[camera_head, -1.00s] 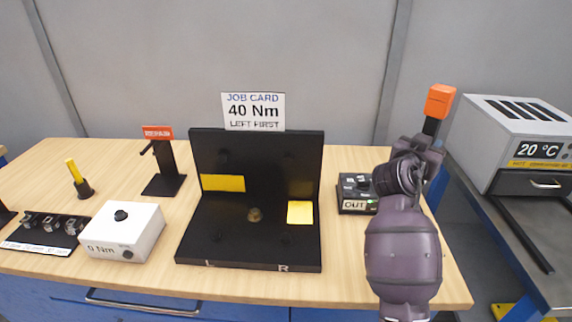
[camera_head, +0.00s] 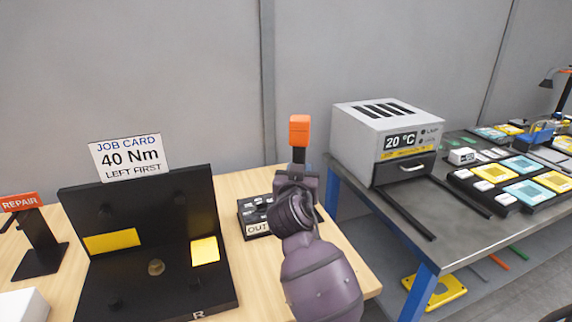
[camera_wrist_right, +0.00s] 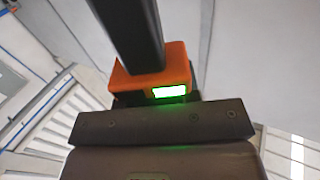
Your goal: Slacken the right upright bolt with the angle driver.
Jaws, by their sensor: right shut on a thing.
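My right gripper (camera_head: 297,178) is shut on a tool with an orange end (camera_head: 300,130) and a dark shaft, held upright above the bench's right part. I take it for the angle driver. In the right wrist view, the tool's orange body (camera_wrist_right: 150,82) sits at the jaws, with a lit green display and a black shaft running up. The black L-shaped fixture (camera_head: 140,185) stands to the left of the gripper, apart from it. Small dark bumps show on its upright, too dim to identify as bolts. A brass-coloured fitting (camera_head: 156,267) sits on its base. My left gripper is out of view.
A small black box (camera_head: 252,208) with knobs stands near my right arm. A job card (camera_head: 129,158) reads 40 Nm, left first. A repair stand (camera_head: 38,242) is at far left. A grey oven (camera_head: 380,140) stands on the metal table at right, with trays beyond.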

